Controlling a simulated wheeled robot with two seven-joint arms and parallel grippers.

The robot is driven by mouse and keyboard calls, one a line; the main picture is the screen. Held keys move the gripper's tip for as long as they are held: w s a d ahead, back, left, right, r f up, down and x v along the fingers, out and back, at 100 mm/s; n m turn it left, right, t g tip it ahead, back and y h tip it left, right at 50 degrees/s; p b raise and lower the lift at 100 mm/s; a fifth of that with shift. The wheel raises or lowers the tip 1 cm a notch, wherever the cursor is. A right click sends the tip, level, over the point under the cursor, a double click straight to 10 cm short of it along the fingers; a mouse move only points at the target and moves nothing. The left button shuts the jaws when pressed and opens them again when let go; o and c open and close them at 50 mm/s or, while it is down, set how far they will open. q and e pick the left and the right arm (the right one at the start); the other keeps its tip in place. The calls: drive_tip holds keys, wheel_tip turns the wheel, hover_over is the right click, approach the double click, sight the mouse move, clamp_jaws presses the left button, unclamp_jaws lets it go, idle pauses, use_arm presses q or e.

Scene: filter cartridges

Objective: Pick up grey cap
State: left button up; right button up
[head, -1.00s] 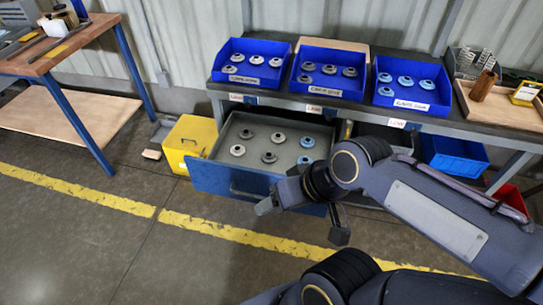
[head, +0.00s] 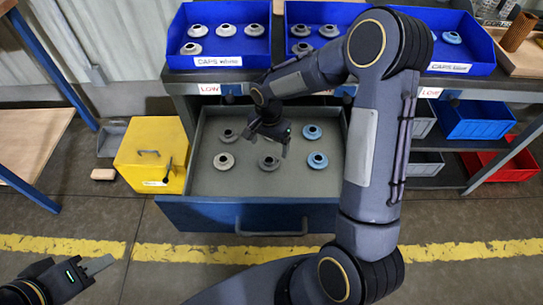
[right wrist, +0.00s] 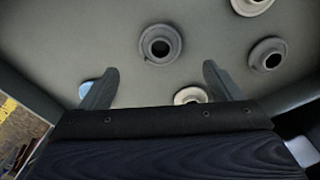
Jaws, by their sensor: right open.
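The open drawer (head: 290,187) holds several ring-shaped caps. Light grey (head: 224,161), dark grey (head: 269,163) and another grey cap (head: 228,135) show left and centre; two blue caps (head: 312,131) (head: 318,160) sit on the right. My right gripper (head: 268,138) is open and empty above the drawer's middle, hiding part of its floor. In the right wrist view, a dark grey cap (right wrist: 160,45) lies beyond the open fingers (right wrist: 160,85), and a paler cap (right wrist: 190,95) is partly hidden near one finger. My left gripper (head: 100,265) is at the lower left, away from the caps.
Blue bins of caps (head: 218,62) stand on the bench above the drawer. A yellow box (head: 150,150) stands left of the drawer. The floor in front is clear.

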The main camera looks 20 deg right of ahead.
sight(269, 160)
wheel_tip(269, 160, down, 2)
drive_tip(key=shift+s, duration=0.1)
wheel_tip(269, 160, down, 5)
drive_tip(key=shift+a+f+b, duration=0.15)
drive_tip(key=shift+f+b, duration=0.05)
drive_tip(key=shift+b, duration=0.5)
drive_tip(key=c, duration=1.1)
